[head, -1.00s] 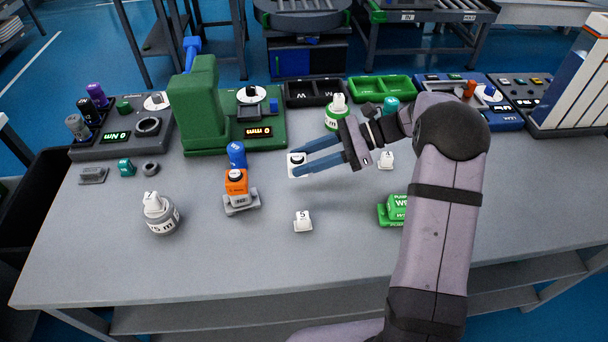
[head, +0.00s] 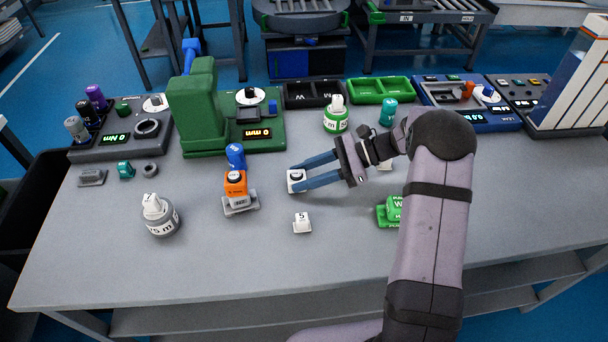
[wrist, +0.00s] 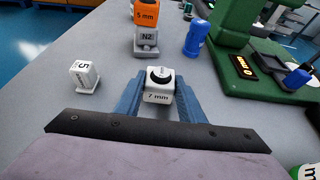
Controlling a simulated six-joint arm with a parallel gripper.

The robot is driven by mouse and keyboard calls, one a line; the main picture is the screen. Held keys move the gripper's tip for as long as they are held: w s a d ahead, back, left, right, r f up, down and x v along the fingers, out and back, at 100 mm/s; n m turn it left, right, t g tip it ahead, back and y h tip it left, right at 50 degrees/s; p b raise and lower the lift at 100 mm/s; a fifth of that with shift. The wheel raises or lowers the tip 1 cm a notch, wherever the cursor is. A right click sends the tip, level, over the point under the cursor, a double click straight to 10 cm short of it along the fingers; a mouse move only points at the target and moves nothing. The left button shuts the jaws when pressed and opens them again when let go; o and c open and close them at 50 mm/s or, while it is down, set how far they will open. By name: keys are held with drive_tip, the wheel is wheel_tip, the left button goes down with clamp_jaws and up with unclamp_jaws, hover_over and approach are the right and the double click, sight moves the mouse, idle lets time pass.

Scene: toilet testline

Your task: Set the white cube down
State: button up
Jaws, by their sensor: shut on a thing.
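The white cube (head: 296,181) sits between the two blue fingertips of my gripper (head: 303,176), low over the middle of the grey table.
A white block marked 5 (head: 302,223) stands nearer the table's front. An orange block (head: 235,184) on a grey base and a blue bottle (head: 235,156) stand left of the cube. A green machine (head: 205,110) is behind. Table (head: 270,260) is clear in front.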

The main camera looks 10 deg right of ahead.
drive_tip(key=o, duration=1.1)
drive_tip(key=shift+f, duration=0.1)
drive_tip(key=shift+d+r, duration=0.15)
drive_tip(key=shift+r, duration=0.05)
drive_tip(key=b+v, duration=0.1)
drive_tip(key=v, duration=1)
drive_tip(key=shift+d+r, duration=0.1)
drive_tip(key=shift+d, duration=0.25)
drive_tip(key=shift+a, duration=0.1)
